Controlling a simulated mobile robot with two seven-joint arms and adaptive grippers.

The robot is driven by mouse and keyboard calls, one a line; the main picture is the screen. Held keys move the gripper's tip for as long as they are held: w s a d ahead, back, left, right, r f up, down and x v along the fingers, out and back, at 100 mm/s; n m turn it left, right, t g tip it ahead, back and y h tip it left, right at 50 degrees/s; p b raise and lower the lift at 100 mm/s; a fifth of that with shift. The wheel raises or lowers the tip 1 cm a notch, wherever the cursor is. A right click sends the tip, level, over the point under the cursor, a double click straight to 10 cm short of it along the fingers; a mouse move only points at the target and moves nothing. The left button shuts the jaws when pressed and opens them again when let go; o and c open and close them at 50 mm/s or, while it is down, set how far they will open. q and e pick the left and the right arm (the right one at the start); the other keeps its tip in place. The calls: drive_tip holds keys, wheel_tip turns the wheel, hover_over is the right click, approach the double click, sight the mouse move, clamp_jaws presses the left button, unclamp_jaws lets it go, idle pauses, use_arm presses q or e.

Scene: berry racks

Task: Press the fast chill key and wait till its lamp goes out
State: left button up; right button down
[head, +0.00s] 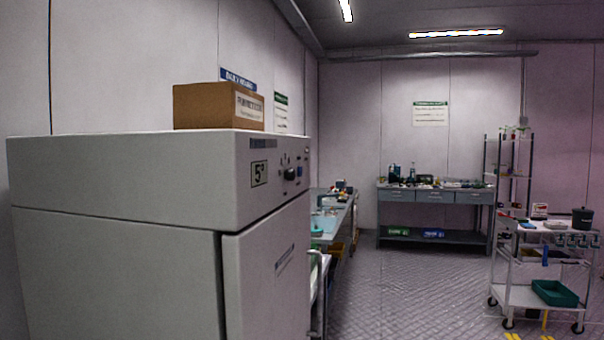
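A large grey-white cabinet (120,185) with a closed front door (268,270) stands at the left in the head view. Its upper front panel (275,175) carries a "5°" label (259,173), a dark round knob (289,174) and several small controls to the right of it. The panel is seen at a steep angle, so I cannot tell which control is the fast chill key or whether a lamp is lit. Neither of my grippers is in view.
A cardboard box (205,106) sits on top of the cabinet. A side bench (340,215) runs behind it along the left wall. A drawer workbench (436,196) stands at the back, a wheeled cart (515,297) at the right. The floor (410,290) between is clear.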

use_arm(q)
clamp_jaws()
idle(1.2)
